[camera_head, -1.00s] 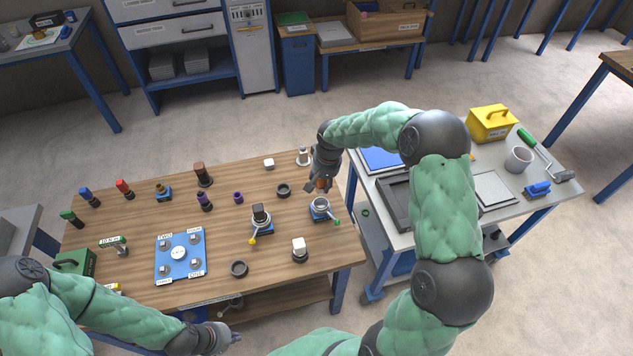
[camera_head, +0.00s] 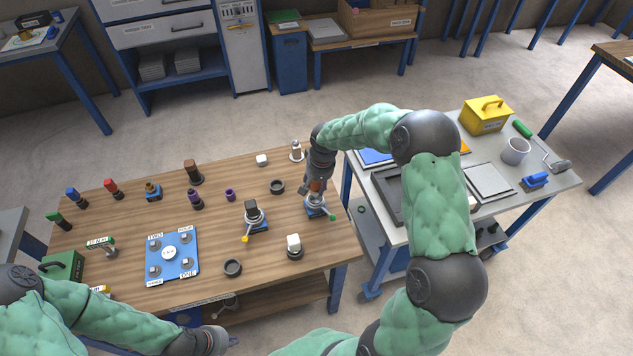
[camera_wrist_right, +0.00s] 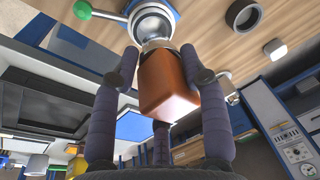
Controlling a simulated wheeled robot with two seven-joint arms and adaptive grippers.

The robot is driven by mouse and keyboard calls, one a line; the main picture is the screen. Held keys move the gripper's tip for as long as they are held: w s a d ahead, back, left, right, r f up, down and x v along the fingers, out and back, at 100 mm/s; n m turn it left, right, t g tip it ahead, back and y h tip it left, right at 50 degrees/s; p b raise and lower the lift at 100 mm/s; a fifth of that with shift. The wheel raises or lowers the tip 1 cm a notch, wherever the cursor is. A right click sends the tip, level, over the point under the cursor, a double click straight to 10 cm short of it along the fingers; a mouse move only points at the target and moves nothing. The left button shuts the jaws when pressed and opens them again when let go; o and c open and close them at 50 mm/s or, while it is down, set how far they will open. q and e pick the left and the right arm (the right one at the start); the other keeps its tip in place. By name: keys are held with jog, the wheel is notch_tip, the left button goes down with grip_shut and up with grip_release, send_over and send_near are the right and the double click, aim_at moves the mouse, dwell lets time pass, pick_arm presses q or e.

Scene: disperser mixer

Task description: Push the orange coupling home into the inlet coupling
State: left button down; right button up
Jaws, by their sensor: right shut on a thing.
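The orange coupling (camera_wrist_right: 168,85) is an orange block with a silver end. My right gripper (camera_wrist_right: 160,62) is shut on it; it also shows in the head view (camera_head: 316,188). The inlet coupling (camera_wrist_right: 152,22) is a silver ring on a blue base with a green-knobbed lever; it stands near the table's right edge in the head view (camera_head: 315,203). The orange coupling's silver end is at the ring's mouth, roughly in line with it. I cannot tell how deep it sits. My left gripper (camera_head: 229,341) is low at the front edge, away from both; its fingers are unclear.
A similar fitting with a yellow-knobbed lever (camera_head: 253,216) stands left of the inlet. A white-topped block (camera_head: 294,246) and dark rings (camera_head: 277,187) are nearby on the wooden table (camera_head: 215,220). A grey side table (camera_head: 405,222) stands to the right.

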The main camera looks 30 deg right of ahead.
aim_at(316, 194)
jog(key=shift+f+b, duration=0.4)
jog(key=shift+f, duration=0.35)
jog(key=shift+b, duration=0.5)
grip_shut()
dwell(0.9)
jog(key=shift+f+b, duration=1.55)
jog(key=shift+f, duration=0.45)
jog(key=o, duration=1)
grip_release()
jog(key=o, duration=0.4)
jog(key=r, duration=0.4)
jog(key=s+r, duration=0.1)
jog(key=r, duration=0.3)
jog(key=s+r, duration=0.1)
jog(key=r, duration=0.2)
jog(key=shift+r, duration=0.4)
